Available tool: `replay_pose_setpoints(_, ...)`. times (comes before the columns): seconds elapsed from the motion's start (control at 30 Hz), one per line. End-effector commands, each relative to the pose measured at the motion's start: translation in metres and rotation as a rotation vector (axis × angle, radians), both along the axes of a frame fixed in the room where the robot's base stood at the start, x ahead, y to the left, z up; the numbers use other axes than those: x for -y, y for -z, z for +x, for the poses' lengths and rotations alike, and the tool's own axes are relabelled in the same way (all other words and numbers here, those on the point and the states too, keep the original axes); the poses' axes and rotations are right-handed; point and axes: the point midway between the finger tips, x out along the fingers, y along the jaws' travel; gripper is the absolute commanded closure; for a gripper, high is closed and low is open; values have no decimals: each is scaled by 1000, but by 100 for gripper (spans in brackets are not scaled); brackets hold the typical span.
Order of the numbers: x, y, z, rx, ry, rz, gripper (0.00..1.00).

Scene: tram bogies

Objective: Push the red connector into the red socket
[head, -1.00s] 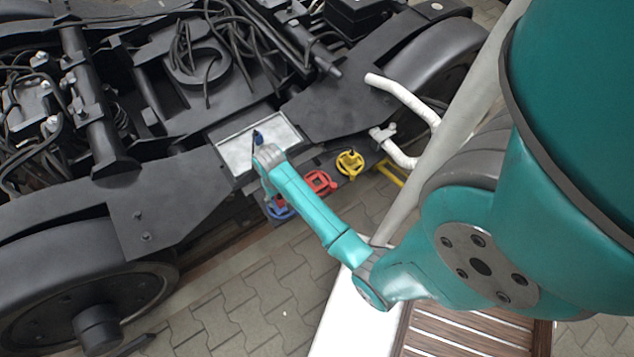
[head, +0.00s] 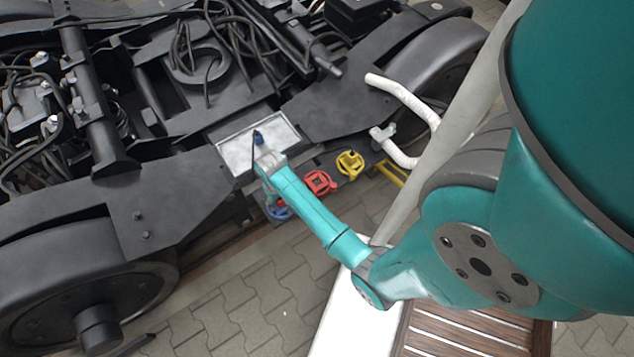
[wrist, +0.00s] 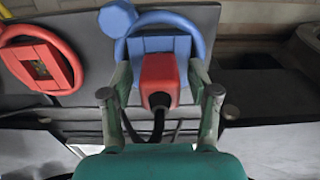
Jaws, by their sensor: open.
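The red connector (wrist: 160,80) is in the middle of the wrist view, directly in front of the blue socket (wrist: 186,25), with a black cable hanging from it. I cannot tell whether it is seated in that socket. My gripper (wrist: 160,96) is open, one finger on each side of the connector. The red socket (wrist: 72,60), a red ring with a square middle, is to the left in the wrist view. In the head view the red socket (head: 319,183) is right of the blue socket (head: 279,209); my arm hides the red connector.
A yellow socket (head: 350,164) is right of the red one. The dark bogie (head: 180,180) stands behind the sockets. Paving (head: 265,305) in front is clear.

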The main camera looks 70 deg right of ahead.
Motion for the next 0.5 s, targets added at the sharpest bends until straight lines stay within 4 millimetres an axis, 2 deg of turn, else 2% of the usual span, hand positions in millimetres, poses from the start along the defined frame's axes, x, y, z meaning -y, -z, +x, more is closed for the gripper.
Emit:
replay_pose_setpoints(0.4, 0, 0, 0, 0, 0, 0, 40)
replay_pose_setpoints(0.5, 0, 0, 0, 0, 0, 0, 65)
